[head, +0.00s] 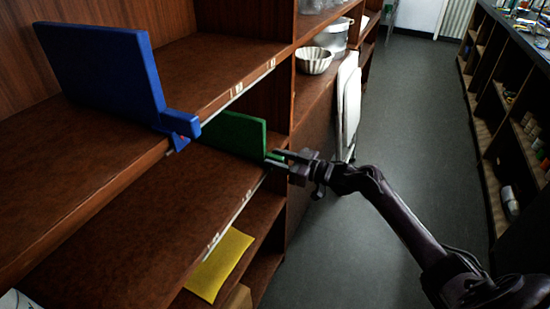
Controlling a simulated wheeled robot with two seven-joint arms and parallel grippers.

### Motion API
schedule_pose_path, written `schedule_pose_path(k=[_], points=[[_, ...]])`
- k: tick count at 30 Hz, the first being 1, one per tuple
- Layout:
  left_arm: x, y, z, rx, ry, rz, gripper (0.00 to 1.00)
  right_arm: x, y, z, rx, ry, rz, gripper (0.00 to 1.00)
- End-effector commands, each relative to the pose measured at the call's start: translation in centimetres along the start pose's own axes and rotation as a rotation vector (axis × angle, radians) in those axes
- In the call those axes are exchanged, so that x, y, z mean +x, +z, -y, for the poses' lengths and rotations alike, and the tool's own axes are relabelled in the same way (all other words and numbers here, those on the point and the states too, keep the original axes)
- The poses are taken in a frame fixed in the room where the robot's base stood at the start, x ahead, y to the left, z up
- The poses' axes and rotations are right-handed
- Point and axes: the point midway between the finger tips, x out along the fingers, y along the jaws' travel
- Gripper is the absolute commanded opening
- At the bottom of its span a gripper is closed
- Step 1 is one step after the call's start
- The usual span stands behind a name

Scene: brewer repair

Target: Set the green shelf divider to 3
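The green shelf divider (240,133) stands upright on the middle shelf, toward its far end, and is partly hidden behind the blue divider's handle and the upper shelf. Its small green handle sticks out at the shelf's front edge. My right gripper (273,160) is at this handle, with its fingers apart on either side of it. I cannot tell whether they press on it. Small pale labels run along the shelf's front edge strip (217,240), too small to read. My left gripper is not in view.
A large blue divider (105,75) stands on the upper shelf, its handle jutting out over the edge. A yellow panel (220,264) is on the lower shelf. A fluted bowl (313,61) and white folded chairs (348,100) are beyond. The aisle floor (405,125) is clear.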

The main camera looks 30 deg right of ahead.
Motion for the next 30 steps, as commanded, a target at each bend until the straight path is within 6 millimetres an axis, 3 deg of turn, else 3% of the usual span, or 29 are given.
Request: schedule_pose_path(k=[6, 12, 30], points=[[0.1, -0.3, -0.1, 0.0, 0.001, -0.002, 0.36, -4.0, 0.2, -0.1, -0.001, 0.001, 0.005, 0.38], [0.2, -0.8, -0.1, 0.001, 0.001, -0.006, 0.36, -6.3, 0.1, -0.1, -0.001, 0.002, 0.002, 0.38], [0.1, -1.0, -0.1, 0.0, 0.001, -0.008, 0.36, -6.7, 0.0, -0.1, 0.0, 0.002, 0.001, 0.38]])
